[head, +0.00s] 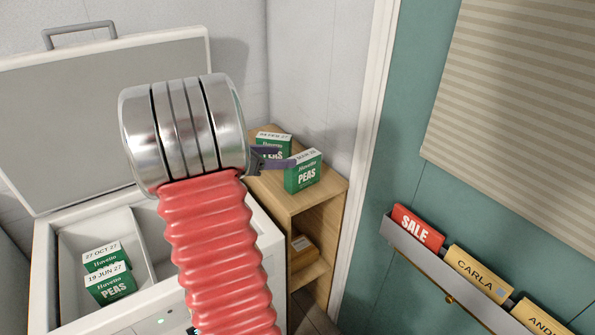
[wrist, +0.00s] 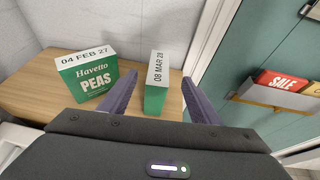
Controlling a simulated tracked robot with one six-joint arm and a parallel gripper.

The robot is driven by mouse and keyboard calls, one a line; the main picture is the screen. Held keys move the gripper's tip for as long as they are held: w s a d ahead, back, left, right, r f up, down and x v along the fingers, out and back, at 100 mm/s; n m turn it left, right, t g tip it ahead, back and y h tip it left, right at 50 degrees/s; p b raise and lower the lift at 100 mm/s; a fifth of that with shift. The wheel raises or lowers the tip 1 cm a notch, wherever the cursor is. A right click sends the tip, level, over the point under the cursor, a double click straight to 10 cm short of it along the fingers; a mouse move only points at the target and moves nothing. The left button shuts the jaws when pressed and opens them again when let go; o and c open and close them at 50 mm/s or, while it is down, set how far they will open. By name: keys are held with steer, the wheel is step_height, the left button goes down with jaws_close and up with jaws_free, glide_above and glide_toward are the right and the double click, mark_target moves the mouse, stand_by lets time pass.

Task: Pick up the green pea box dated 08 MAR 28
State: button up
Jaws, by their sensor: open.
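The green pea box dated 08 MAR 28 (wrist: 156,98) stands upright on a wooden shelf top, its white date label on top. In the wrist view it stands between the two purple fingers of my gripper (wrist: 158,79), with a gap on each side. My gripper is open. In the head view the pea box (head: 303,178) is at the shelf's front right, and my gripper (head: 275,160) reaches it from the left, one finger covering part of its top. A second pea box, dated 04 FEB 27 (wrist: 88,74), stands to the left.
The wooden shelf (head: 325,190) has a brown item on a lower level. An open white chest (head: 48,240) at left holds two pea boxes, dated 27 OCT 27 (head: 103,254) and 19 JUN 27 (head: 110,285). A wall rack (head: 400,240) with cards is at right.

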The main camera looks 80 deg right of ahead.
mark_target(303, 156)
steer(key=shift+x, duration=2.6)
steer(key=shift+x, duration=2.6)
steer(key=shift+w, duration=0.1)
steer(key=shift+c, duration=0.3)
jaws_close()
